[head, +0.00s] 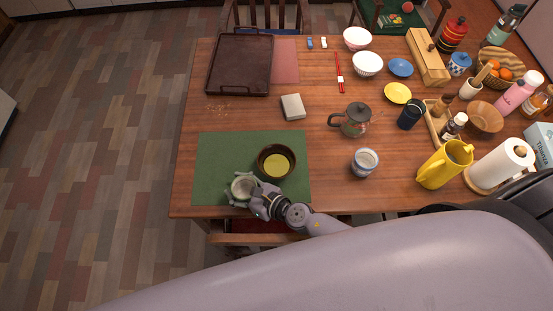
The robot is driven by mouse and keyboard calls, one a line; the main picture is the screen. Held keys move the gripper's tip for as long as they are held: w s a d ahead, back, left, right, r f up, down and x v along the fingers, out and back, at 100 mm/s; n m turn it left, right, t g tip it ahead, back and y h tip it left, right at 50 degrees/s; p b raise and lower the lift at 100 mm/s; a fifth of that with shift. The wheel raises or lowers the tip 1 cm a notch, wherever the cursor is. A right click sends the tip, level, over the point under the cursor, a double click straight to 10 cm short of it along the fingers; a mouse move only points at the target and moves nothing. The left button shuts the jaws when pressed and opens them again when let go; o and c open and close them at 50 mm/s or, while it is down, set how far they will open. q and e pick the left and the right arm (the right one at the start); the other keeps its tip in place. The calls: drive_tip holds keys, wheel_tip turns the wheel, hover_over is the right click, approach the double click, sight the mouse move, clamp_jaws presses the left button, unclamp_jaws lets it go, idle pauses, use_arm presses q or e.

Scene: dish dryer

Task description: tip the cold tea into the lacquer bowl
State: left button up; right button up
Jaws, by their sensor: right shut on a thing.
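The dark lacquer bowl (264,153) stands upright on the green mat (215,150) and holds yellow-green liquid. My right gripper (246,190) is at the front of the mat, left of and nearer than the bowl. It is shut on a small pale cup (242,185), whose round top faces the camera. The cup is close to the bowl but beside it, not over it. I cannot tell whether liquid is left in the cup, or whether it touches the mat. My left gripper is not in view.
A glass teapot (356,121) and a white-and-blue cup (364,163) stand right of the mat. A yellow pitcher (443,165) and a paper towel roll (503,163) are farther right. A dark tray (240,65) and a pale block (293,106) lie behind. The mat's left part is clear.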

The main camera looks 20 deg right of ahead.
sight(234, 182)
drive_tip(key=shift+a+f, duration=0.1)
drive_tip(key=shift+f, duration=0.15)
wheel_tip(234, 182, up, 5)
drive_tip(key=p, duration=0.5)
drive_tip(key=shift+r, duration=0.15)
